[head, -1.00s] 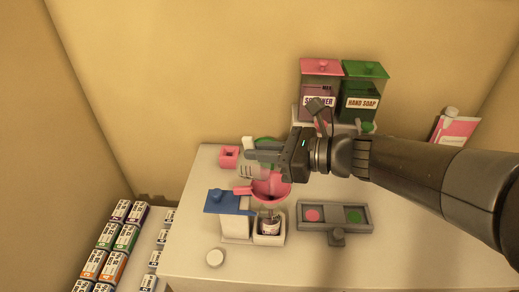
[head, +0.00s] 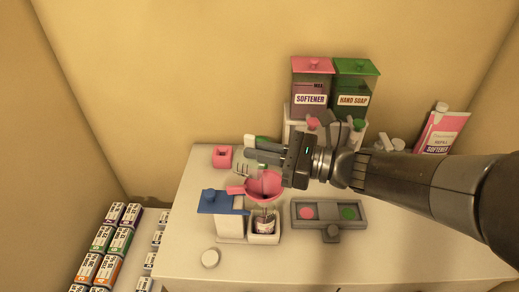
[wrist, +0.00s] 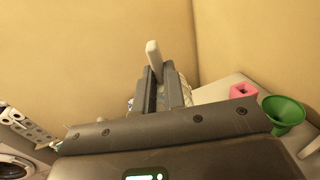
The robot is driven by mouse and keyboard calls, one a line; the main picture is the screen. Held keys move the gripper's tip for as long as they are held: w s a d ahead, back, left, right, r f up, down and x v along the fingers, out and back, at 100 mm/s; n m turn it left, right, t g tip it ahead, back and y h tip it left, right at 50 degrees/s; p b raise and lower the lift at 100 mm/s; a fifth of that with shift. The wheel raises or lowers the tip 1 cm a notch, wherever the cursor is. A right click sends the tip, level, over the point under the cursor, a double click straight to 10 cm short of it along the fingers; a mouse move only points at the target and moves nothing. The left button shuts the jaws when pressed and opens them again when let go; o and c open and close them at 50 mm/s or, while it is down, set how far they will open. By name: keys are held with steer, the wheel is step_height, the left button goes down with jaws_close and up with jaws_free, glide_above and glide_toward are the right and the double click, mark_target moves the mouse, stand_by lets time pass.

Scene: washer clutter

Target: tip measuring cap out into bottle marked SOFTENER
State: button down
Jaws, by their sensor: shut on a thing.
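My gripper (head: 252,156) is shut on the measuring cap (head: 242,169), a clear cup with dark marks, just above and behind the pink funnel (head: 263,186). A pale upright piece (wrist: 154,58) stands between the fingers in the wrist view; most of the cap is hidden there. The cap's tilt and contents cannot be told. The funnel sits over a small labelled bottle (head: 265,226) in a white holder (head: 264,240); its label is too small to read. A pink-lidded dispenser (head: 311,88) at the back is marked SOFTENER.
A green-lidded HAND SOAP dispenser (head: 354,90) stands beside it. A blue-topped stand (head: 219,202) is left of the funnel. A grey tray (head: 331,226) with pink and green discs lies right. A green funnel (wrist: 286,112) and pink block (head: 222,156) stand behind. A softener carton (head: 442,132) stands far right.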

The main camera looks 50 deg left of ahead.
steer(key=shift+d, duration=0.1)
stand_by(0.9)
steer(key=shift+s+a+r+t+h, duration=0.1)
steer(key=shift+s+a+t+h, duration=0.2)
steer(key=shift+a+h, duration=0.2)
steer(key=shift+s+a+r+t+h, duration=0.1)
steer(key=shift+s+a+t+h, duration=0.1)
steer(key=shift+a+t+h, duration=0.3)
steer(key=shift+s+a+f+t+h, duration=0.1)
steer(key=shift+s+a+t+h, duration=0.15)
steer(key=shift+h, duration=0.65)
steer(key=shift+s+a+t+h, duration=0.3)
steer(key=shift+a+t+h, duration=0.35)
steer(key=shift+h, duration=0.45)
steer(key=shift+s+a+t+h, duration=0.3)
steer(key=shift+a+t+h, duration=0.35)
steer(key=shift+h, duration=0.45)
